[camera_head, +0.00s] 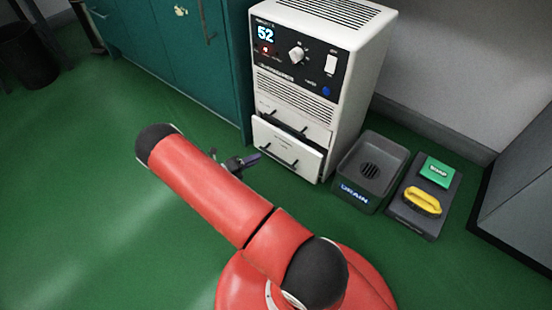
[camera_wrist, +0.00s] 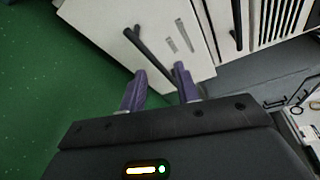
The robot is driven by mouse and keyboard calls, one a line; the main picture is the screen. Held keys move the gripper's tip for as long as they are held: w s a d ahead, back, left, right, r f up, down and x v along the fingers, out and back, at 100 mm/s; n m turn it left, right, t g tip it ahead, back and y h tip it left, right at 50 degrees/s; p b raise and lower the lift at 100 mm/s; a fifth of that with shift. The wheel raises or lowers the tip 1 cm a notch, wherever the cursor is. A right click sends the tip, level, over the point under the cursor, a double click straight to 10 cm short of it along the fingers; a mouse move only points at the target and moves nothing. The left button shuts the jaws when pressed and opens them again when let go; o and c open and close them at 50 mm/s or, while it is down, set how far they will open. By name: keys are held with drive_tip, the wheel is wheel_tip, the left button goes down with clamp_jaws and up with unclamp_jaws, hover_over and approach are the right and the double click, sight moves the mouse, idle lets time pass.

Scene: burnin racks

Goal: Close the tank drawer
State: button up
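A white dehumidifier-like unit (camera_head: 345,70) stands on the green floor, with a lit "52" display and two front drawers. The lower drawer (camera_head: 290,150) sticks out from the body, with a dark gap above its front. It has a dark bar handle. My gripper (camera_head: 246,161) is low, just left of and in front of this drawer. In the wrist view, my gripper's purple fingers (camera_wrist: 159,88) are apart with nothing between them. They point at the white drawer front (camera_wrist: 110,18) and its dark handle (camera_wrist: 150,54). I cannot tell whether they touch it.
The upper drawer (camera_head: 288,117) has its own handle. Teal cabinets (camera_head: 175,55) stand left. Open floor (camera_head: 80,190) lies left.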

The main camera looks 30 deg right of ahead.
sight(278, 158)
drive_tip(key=d+f+n, duration=0.1)
drive_tip(key=d, duration=0.2)
drive_tip(key=s+d+f+n+g, duration=0.1)
drive_tip(key=d, duration=0.2)
drive_tip(key=s+d+n+b, duration=0.1)
drive_tip(key=d, duration=0.2)
drive_tip(key=shift+s+d+f, duration=0.15)
drive_tip(key=shift+s+f, duration=0.1)
drive_tip(key=shift+f, duration=0.15)
clamp_jaws()
